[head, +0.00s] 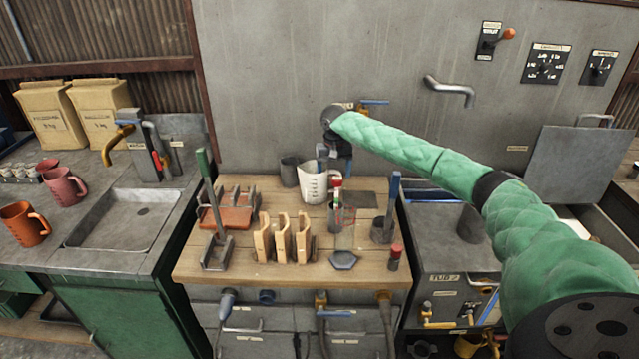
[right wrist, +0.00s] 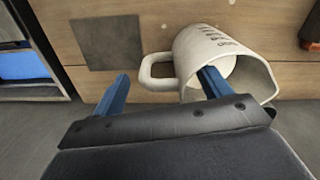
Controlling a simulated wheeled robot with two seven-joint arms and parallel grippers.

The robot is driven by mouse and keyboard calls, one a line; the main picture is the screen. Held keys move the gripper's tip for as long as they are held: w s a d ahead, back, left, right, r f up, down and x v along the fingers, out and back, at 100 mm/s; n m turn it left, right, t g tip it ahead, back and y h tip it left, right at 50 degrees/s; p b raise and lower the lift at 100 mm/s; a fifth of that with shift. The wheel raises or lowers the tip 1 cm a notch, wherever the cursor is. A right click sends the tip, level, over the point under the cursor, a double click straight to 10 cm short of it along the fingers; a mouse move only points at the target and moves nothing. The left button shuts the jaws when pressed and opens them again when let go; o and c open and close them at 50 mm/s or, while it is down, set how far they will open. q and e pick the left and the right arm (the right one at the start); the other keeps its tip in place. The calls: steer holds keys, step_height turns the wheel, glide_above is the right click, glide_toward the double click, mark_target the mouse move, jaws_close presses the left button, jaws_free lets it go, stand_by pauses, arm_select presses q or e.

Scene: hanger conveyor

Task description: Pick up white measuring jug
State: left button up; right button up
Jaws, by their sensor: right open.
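The white measuring jug (head: 313,184) stands on the wooden worktop near its back, with dark markings on its side. In the right wrist view the jug (right wrist: 205,50) shows its open mouth, and its handle (right wrist: 147,72) points left. My right gripper (head: 334,155) is above and just behind the jug. Its blue fingers (right wrist: 165,75) are open and spread across the handle side. One finger is left of the handle; the other overlaps the jug's mouth, and I cannot tell whether it touches. My left gripper is not in view.
A dark grey cup (head: 289,171) stands close left of the jug. Wooden holders (head: 283,238) and a green-handled tool (head: 208,200) are in front and left. A dark square plate (head: 361,199) lies flat nearby.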

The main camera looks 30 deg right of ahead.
steer(key=shift+f, duration=0.1)
jaws_close()
stand_by(0.3)
